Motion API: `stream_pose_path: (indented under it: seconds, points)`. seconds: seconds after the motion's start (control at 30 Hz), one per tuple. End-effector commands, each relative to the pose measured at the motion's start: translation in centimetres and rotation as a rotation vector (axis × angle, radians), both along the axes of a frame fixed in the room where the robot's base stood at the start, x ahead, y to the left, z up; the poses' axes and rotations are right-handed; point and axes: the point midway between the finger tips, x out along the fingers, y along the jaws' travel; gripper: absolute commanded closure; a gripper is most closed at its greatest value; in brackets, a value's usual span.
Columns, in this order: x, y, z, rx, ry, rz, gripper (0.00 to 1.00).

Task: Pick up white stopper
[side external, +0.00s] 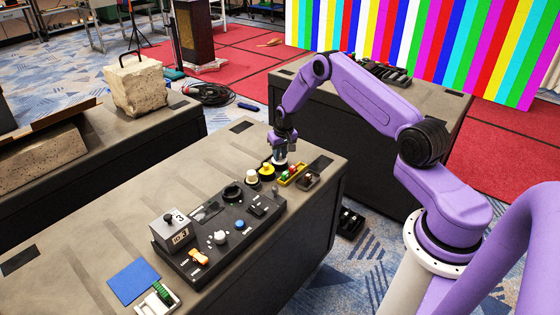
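A small white stopper-like piece (251,175) stands on the bench top behind the black control panel, left of a yellow one (267,171). I cannot tell for sure which piece is the white stopper. My gripper (281,160) points down at the back right of the panel, just right of and behind the yellow piece. Something pale shows at its tip; I cannot tell whether it is part of the gripper or a piece between the fingers. The fingers are too small to show whether they are open or shut.
The black panel (192,254) carries a grey box (170,230), knobs and an orange switch (199,258). A blue square (133,281) lies front left. The bench's left part is clear.

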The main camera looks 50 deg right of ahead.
Motion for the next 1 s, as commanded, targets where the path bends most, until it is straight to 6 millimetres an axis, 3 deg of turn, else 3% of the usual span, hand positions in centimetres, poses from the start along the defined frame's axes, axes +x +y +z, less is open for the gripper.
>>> stream_pose_path:
  seconds: [1.0]
  points:
    - [0.0, 0.0, 4.0, 0.0, -0.001, 0.0, 0.96]
